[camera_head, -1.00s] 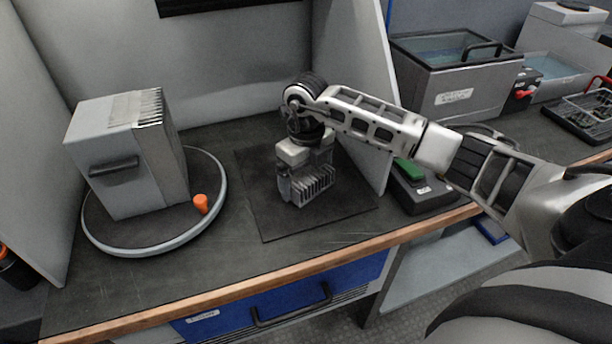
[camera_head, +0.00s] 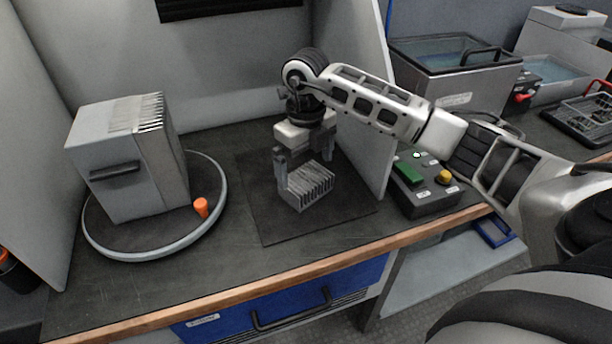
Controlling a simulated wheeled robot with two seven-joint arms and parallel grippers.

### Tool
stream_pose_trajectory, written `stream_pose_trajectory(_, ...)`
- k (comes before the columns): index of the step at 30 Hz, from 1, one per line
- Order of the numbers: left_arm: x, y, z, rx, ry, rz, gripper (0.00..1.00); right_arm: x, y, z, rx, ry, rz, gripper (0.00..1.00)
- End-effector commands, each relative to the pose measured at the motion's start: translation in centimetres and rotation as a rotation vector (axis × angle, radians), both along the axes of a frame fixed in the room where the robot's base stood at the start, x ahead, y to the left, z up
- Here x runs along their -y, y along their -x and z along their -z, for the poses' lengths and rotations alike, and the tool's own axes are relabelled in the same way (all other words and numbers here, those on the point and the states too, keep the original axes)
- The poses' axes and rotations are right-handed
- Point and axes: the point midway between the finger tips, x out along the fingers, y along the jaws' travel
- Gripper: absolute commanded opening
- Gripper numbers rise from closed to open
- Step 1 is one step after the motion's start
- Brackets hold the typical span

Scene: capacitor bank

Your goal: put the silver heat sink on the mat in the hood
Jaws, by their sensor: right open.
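The silver heat sink (camera_head: 308,190), a finned block, sits on the dark mat (camera_head: 268,222) inside the hood. My right gripper (camera_head: 303,172) is directly above and around the top of the heat sink, with its jaws open. One finger shows at the heat sink's left side; the other finger shows at its back right. Whether a finger still touches the block I cannot tell. My left gripper does not show.
The hood's right wall (camera_head: 350,90) is close beside my right arm. A control box (camera_head: 425,200) and a water bath (camera_head: 455,75) stand outside it.

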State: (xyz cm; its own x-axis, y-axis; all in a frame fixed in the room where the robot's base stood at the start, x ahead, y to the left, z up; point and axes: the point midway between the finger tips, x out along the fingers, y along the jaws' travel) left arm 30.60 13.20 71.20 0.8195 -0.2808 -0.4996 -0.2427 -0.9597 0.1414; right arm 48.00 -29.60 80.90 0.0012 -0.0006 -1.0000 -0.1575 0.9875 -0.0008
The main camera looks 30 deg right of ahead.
Motion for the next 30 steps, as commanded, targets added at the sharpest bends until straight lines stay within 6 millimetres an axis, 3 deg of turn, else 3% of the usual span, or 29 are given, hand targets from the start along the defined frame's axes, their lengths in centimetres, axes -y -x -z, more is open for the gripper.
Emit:
stream_pose_trajectory(3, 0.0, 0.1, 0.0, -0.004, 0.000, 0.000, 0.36, 0.0, -0.1, -2.8, 0.003, 0.001, 0.000, 1.00)
stream_pose_trajectory(10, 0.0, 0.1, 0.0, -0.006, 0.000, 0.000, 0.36, 0.0, -0.1, -6.2, 0.001, 0.000, 0.001, 1.00)
stream_pose_trajectory(30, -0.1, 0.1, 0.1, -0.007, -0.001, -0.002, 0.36, 0.0, 0.0, -7.0, -0.001, 0.000, 0.001, 1.00)
